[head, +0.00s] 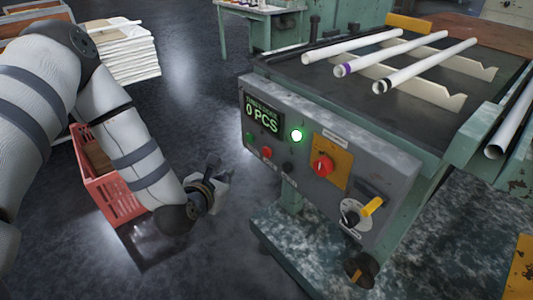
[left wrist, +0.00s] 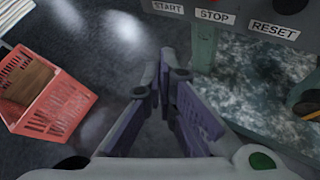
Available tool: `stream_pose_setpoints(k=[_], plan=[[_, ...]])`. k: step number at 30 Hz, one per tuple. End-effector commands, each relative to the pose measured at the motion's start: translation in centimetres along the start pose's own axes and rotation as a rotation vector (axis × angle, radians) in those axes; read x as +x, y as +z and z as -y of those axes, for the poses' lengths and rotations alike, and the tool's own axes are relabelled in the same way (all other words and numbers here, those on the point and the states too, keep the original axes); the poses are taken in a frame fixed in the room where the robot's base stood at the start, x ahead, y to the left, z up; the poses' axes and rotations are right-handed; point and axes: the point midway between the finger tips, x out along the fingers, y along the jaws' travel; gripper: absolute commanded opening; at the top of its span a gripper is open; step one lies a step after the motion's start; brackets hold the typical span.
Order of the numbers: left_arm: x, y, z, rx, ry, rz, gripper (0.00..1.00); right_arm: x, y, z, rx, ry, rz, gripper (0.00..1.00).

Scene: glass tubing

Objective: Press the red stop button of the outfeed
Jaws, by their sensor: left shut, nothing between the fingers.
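The red stop button (head: 266,153) is a small round button low on the left part of the outfeed's grey control panel (head: 290,110), between a green button (head: 250,136) and a black button (head: 288,168). In the left wrist view the STOP label (left wrist: 215,15) shows at the top, with only a sliver of red above it. My left gripper (head: 222,180) is shut and empty, left of the panel and below the buttons, apart from them. Its fingers (left wrist: 167,60) point toward the panel's lower edge in the left wrist view. My right gripper is not in view.
Glass tubes (head: 400,60) lie on the outfeed. A red crate (head: 100,180) stands behind my left arm.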

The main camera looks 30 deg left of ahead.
Motion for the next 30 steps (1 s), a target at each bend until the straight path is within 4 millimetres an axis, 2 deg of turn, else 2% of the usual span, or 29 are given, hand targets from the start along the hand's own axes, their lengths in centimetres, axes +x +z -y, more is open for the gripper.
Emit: stream_pose_setpoints(k=[7,19,30], plan=[[1.3,0.6,1.0,0.006,-0.002,-0.003,0.00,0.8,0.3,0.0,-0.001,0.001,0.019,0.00],[5.2,3.4,3.8,0.003,0.000,-0.003,0.00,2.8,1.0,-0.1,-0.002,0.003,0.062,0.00],[6.1,4.4,4.5,0.003,-0.001,-0.003,0.00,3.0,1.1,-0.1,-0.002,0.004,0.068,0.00]])
